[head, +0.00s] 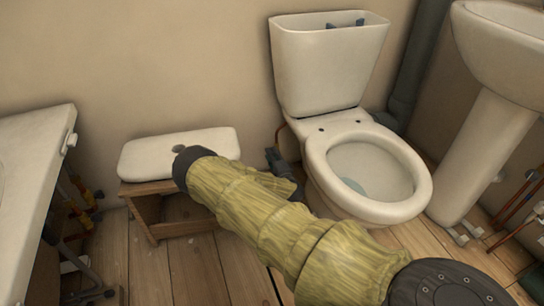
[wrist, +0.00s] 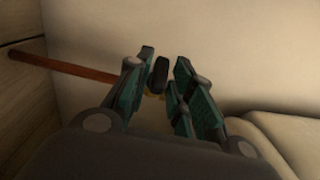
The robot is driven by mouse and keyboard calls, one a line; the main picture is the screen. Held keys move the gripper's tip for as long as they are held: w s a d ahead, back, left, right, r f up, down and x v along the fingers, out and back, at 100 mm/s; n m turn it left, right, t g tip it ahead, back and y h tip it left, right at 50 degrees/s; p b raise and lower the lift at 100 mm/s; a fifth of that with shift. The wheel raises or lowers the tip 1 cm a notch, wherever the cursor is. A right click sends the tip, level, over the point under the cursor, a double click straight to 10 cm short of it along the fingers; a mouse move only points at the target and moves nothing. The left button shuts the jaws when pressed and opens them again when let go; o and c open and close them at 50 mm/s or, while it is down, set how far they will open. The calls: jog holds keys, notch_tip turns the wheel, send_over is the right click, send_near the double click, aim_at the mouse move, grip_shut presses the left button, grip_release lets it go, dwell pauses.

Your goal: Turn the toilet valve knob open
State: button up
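The toilet (head: 325,75) stands against the back wall in the head view, with its tank lid off and its seat ring showing. The valve knob (wrist: 160,74) is a small dark oval in the wrist view, at the end of a copper pipe (wrist: 82,66). My gripper (wrist: 163,80) has its green-padded fingers spread on either side of the knob. A gap shows between the knob and the right finger; I cannot tell whether the left finger touches it. In the head view my gripper (head: 279,165) is low beside the toilet's left side, and the knob is hidden there.
The white tank lid (head: 180,152) lies on a small wooden stool (head: 150,212) to the left. A pedestal sink (head: 490,140) stands at right, with a dark drain pipe (head: 413,70) behind. Pale toilet porcelain (wrist: 275,140) is close right of my gripper.

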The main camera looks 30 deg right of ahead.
grip_shut()
